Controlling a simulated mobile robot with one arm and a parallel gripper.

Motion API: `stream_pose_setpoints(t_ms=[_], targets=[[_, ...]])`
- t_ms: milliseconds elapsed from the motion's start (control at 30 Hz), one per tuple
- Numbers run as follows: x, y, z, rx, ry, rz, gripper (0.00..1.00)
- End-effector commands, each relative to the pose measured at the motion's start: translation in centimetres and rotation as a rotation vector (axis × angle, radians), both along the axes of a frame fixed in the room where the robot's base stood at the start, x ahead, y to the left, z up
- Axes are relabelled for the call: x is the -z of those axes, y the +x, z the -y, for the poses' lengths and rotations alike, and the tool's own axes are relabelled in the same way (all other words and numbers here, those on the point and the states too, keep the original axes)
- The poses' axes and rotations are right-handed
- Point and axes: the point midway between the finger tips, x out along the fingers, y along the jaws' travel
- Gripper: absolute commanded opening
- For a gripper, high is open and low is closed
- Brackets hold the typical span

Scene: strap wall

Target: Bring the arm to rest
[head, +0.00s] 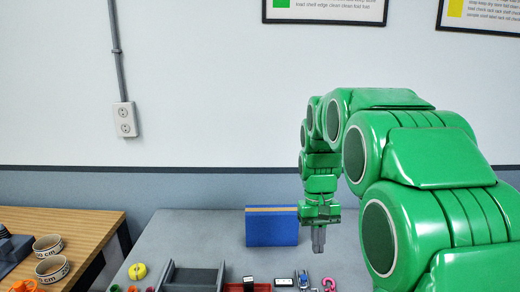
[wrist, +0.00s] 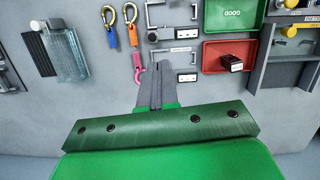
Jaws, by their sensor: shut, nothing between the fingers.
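My arm is green and rises from the right side of the head view, bends over and comes down near the middle. My gripper (head: 319,245) points down over the grey table (head: 190,236), just right of a blue block (head: 271,228) with a tan top edge. In the wrist view my gripper (wrist: 157,85) shows its two grey fingers side by side, shut with nothing between them. The fingertips appear apart from the small things on the table. The gap between fingertips and table is hard to judge.
A grey tray (head: 192,277) stands at the table's front. The wrist view shows clips with a blue strap (wrist: 112,36) and an orange strap (wrist: 133,35), a pink hook (wrist: 138,68), a red tray (wrist: 216,48) and a clear bottle (wrist: 66,53). A wooden table (head: 85,222) stands left.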

Motion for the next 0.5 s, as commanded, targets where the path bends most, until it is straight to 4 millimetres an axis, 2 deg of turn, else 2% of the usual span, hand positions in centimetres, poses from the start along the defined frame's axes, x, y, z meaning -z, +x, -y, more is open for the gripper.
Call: stream_pose_setpoints(t_ms=[33,267,500], targets=[[-0.4,-1.2,0.1,0.004,0.000,0.002,0.00],[-1.3,-6.2,0.3,0.019,0.001,0.013,0.00],[-1.6,-11.7,0.5,0.035,0.002,0.021,0.00]])
